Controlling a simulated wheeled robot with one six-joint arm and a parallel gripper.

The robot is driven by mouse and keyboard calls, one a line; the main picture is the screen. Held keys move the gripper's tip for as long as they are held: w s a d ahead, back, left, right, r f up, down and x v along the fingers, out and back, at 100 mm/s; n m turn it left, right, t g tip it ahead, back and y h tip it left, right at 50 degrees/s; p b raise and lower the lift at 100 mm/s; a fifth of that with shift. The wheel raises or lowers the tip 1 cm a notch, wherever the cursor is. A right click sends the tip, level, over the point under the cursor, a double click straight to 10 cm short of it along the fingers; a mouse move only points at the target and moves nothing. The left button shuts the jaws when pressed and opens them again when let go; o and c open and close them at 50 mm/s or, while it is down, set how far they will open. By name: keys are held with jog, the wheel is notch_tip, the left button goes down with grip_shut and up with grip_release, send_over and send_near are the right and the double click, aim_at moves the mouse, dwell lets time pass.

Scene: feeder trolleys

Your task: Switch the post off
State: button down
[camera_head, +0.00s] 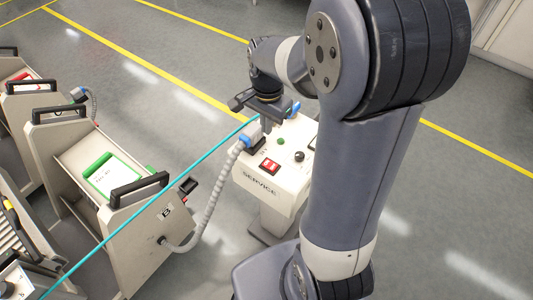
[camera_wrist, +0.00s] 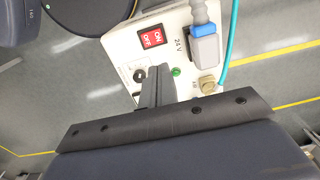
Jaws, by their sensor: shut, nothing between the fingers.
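The service post (camera_head: 258,187) is a pale box on a pedestal, marked SERVICE, in the middle of the head view. Its red ON/OFF switch (camera_head: 269,166) sits on the sloped top; it also shows in the wrist view (camera_wrist: 152,37). A green lamp (camera_wrist: 176,71) and a black knob (camera_wrist: 139,74) are beside it. My gripper (camera_wrist: 154,72) is shut and empty, over the panel near the knob and lamp, apart from the switch in the wrist view. I cannot tell whether it touches the panel.
A grey hose (camera_head: 208,195) runs from the post to trolley B (camera_head: 150,235) at left, which carries a green-framed card (camera_head: 110,175). A taut teal line (camera_head: 170,172) crosses from the post to the lower left. More trolleys stand at far left. Open floor lies behind the post.

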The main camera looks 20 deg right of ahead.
aim_at(267, 162)
notch_tip(267, 162, down, 14)
jog(key=shift+w+p, duration=0.1)
jog(key=shift+p, duration=0.25)
dwell(0.5)
jog(key=shift+a, duration=0.1)
jog(key=shift+f+g, duration=0.2)
jog(key=shift+g, duration=0.1)
jog(key=shift+s+d+r, duration=0.35)
jog(key=shift+s+d, duration=0.05)
jog(key=shift+s, duration=0.2)
jog(key=shift+r, duration=0.1)
